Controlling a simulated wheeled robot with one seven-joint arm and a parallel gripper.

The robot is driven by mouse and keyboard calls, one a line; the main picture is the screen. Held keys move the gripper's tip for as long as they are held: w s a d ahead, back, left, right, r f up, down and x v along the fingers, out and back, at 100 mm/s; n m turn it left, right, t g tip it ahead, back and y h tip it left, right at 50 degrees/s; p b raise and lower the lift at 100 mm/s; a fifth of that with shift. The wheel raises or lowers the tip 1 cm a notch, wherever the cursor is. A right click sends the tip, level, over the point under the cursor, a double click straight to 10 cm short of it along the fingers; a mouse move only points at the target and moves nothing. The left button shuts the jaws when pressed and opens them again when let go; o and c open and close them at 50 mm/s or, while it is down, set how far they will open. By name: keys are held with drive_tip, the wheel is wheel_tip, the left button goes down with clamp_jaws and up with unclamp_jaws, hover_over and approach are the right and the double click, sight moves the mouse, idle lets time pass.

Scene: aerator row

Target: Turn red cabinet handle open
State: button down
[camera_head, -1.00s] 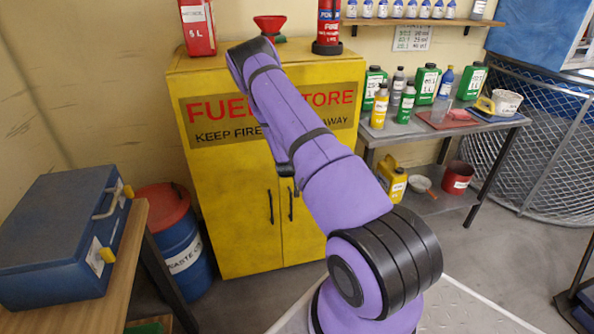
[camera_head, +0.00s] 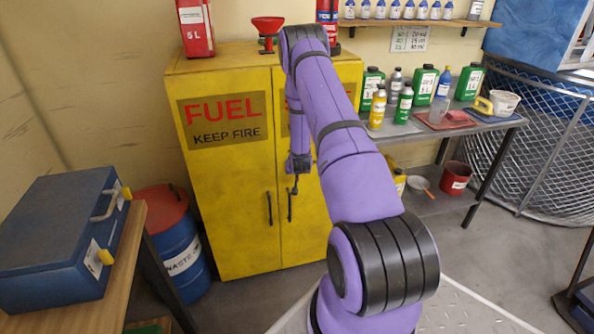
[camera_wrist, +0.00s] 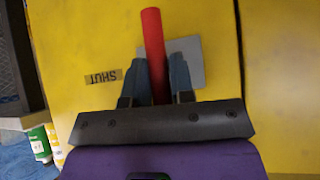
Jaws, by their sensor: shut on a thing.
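The yellow cabinet (camera_head: 232,185) stands against the back wall with its doors closed. In the wrist view, the red handle (camera_wrist: 152,28) is a straight bar in front of a grey plate (camera_wrist: 190,62) on the yellow face (camera_wrist: 70,30). My gripper (camera_wrist: 157,75) is shut on the red handle, one finger on each side of it. A small label (camera_wrist: 103,76) reading SHUT appears upside down beside it. In the head view, my arm hangs in front of the right door, and hides the red handle and part of the sign.
Two black door pulls (camera_head: 270,208) sit near the door seam. A blue drum (camera_head: 177,240) with a red lid and a blue case (camera_head: 60,235) on a wooden bench stand left. A metal table (camera_head: 440,129) with several bottles stands right. A red can (camera_head: 195,28) stands on the cabinet.

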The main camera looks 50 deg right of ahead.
drive_tip(key=shift+s+d, duration=0.1)
drive_tip(key=shift+s, duration=0.05)
drive_tip(key=c, duration=1)
unclamp_jaws()
drive_tip(key=shift+f, duration=0.1)
drive_tip(key=v, duration=1)
drive_tip(key=shift+s+r, duration=0.2)
drive_tip(key=shift+r, duration=0.1)
drive_tip(key=shift+w, duration=0.1)
